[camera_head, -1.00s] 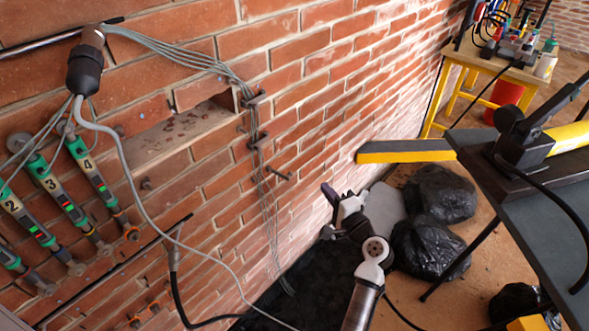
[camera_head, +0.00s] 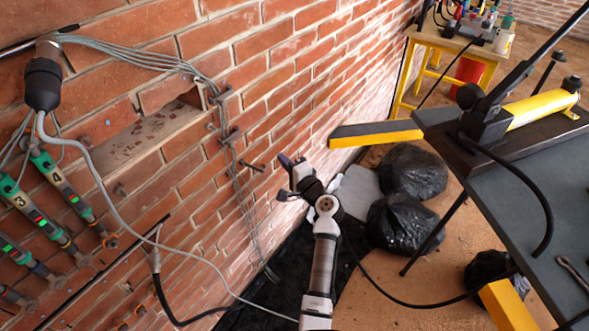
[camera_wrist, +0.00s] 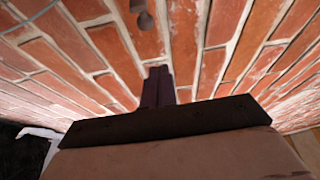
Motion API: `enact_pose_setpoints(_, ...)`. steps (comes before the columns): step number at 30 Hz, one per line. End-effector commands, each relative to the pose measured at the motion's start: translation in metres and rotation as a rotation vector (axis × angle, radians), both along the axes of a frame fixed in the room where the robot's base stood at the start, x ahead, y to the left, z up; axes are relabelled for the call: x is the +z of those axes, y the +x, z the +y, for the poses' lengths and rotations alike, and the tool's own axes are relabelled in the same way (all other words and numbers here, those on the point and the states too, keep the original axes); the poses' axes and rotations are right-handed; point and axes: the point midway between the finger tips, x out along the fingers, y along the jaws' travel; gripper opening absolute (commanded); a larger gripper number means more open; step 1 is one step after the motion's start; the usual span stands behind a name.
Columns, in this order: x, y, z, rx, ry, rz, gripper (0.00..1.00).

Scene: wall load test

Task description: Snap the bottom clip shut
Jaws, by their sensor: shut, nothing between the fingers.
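Grey cables run down the brick wall through dark clips. The upper clip (camera_head: 222,96) and the middle clip (camera_head: 231,135) lie along the bundle. The bottom clip (camera_head: 251,165) sticks out from the wall beside the cables (camera_head: 240,200), and looks open, though it is small. My gripper (camera_head: 286,160) is just right of the bottom clip, apart from it in the picture, shut and empty. In the wrist view its dark fingers (camera_wrist: 158,85) are together, pointing at bare brick. A blurred grey piece (camera_wrist: 143,18) is at the top of that view; I cannot tell which part it is.
A black plug (camera_head: 43,82) with a loose grey cable hangs at the left, above numbered green-and-black devices (camera_head: 60,185). A yellow-black beam (camera_head: 375,134), black bags (camera_head: 402,222) and a dark bench (camera_head: 520,200) are at the right.

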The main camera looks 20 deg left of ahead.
Motion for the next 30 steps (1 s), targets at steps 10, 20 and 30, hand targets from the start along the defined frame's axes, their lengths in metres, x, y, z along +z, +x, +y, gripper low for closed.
enact_pose_setpoints(10, 0.001, -0.025, 0.022, -0.001, 0.001, 0.001, 0.00)
enact_pose_setpoints(20, -0.001, -0.030, 0.024, 0.000, 0.000, 0.000, 0.00)
enact_pose_setpoints(30, 0.000, -0.033, 0.023, -0.022, 0.000, 0.001, 0.00)
